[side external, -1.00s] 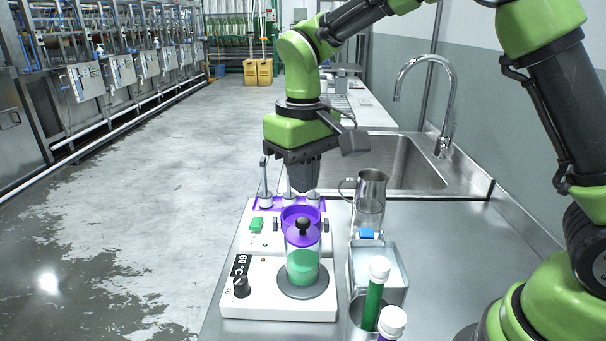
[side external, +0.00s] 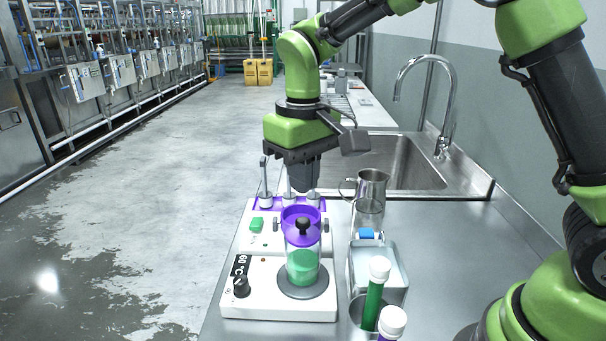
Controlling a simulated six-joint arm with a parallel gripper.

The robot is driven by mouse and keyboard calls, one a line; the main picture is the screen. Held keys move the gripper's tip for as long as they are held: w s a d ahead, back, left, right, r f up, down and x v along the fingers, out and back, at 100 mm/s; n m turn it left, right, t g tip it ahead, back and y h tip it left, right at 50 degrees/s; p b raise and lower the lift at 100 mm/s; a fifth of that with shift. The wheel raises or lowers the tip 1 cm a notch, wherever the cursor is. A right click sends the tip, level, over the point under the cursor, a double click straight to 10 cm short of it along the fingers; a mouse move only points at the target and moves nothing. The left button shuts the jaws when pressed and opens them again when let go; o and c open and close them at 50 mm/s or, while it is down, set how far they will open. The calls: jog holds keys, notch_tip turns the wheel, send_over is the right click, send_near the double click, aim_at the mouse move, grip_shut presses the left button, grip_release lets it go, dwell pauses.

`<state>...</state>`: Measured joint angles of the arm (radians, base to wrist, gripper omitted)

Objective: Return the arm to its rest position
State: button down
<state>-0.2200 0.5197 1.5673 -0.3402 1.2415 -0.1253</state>
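My gripper (side external: 304,178) points down above the back of the white machine, over the small upright parts on its purple strip (side external: 290,205). Its dark fingers overlap in this view, so the gap between them is hidden. No held object shows at the fingertips. My green arm reaches in from the right and bends down to the gripper. A clear jar with green liquid (side external: 303,268), a purple top and a black knob stands upright on the round grey plate of the white heating unit (side external: 262,302), below and in front of the gripper.
A metal pitcher (side external: 371,186) stands right of the gripper, near the sink (side external: 410,165) and tap (side external: 444,100). A metal container (side external: 392,265) and capped tubes, one green (side external: 373,300), stand at front right. The steel counter (side external: 455,245) is bare at right.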

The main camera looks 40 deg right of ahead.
aim_at(303, 220)
jog(key=shift+f, duration=0.1)
jog(key=shift+f, duration=2.65)
jog(key=shift+r, duration=3.5)
